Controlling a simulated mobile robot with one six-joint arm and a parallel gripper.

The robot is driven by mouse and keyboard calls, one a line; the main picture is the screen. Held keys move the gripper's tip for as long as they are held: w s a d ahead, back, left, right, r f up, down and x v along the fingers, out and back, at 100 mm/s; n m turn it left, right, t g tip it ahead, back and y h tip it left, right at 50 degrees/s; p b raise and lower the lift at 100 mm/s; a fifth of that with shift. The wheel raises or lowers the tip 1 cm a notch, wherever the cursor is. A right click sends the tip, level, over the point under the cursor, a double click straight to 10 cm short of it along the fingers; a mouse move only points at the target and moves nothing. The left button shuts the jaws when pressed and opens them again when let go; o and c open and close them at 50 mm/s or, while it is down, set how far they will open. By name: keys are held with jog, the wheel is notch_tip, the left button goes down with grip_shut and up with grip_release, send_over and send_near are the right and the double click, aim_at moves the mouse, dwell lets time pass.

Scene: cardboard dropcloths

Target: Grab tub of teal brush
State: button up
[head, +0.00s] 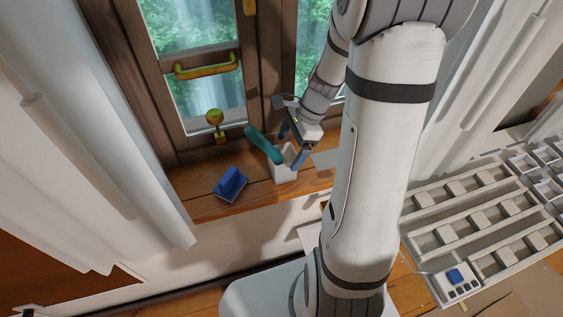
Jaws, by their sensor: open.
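A small white tub (284,172) stands on the wooden window sill. A teal brush (262,146) leans out of it, tilted to the upper left. My arm comes down from the upper right and hides part of the sill to the right.
A blue block-like object (231,184) lies on the sill left of the tub. The window with its brass handle (208,68) is close behind. White curtains (85,140) hang at both sides. A white slatted rack (480,215) is at the right.

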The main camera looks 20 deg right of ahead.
aim_at(283, 158)
jog(key=x, duration=0.5)
jog(key=shift+w+f, duration=0.1)
jog(key=shift+f, duration=0.05)
jog(key=shift+c, duration=0.2)
jog(key=c, duration=1.1)
